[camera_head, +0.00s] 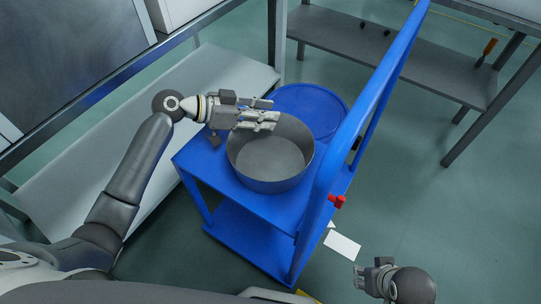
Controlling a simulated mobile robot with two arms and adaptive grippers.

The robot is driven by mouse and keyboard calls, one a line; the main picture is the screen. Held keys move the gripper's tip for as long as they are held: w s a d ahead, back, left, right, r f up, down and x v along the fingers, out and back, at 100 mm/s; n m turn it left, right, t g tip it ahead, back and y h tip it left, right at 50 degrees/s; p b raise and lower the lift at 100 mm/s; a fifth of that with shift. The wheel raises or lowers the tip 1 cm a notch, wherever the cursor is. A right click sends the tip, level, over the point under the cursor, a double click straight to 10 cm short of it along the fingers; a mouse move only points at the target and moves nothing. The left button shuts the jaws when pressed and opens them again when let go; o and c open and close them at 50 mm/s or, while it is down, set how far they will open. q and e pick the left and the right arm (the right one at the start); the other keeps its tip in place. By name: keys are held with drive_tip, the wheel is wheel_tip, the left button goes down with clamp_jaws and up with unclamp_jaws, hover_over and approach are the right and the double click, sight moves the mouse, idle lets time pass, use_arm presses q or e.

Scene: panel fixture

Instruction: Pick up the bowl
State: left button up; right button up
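The bowl (270,165) is a wide, grey, round vessel with straight sides, standing upright on the blue cart (205,163). It looks empty inside. My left gripper (274,112) is over the bowl's far left rim, with its fingers stretched out to the right. The fingers are extended and spread, with nothing between them. I cannot tell whether they touch the rim. Part of the rim is hidden behind the gripper. My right gripper (367,275) is low at the bottom right, away from the bowl, and its finger opening is not clear.
The cart's tall blue handle frame (365,85) rises right of the bowl. A grey bench (425,75) stands at the back right. A white sheet (342,245) lies near the cart. Green floor is open at right.

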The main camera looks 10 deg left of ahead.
use_arm(q)
clamp_jaws()
drive_tip(key=shift+r, duration=0.1)
idle(0.4)
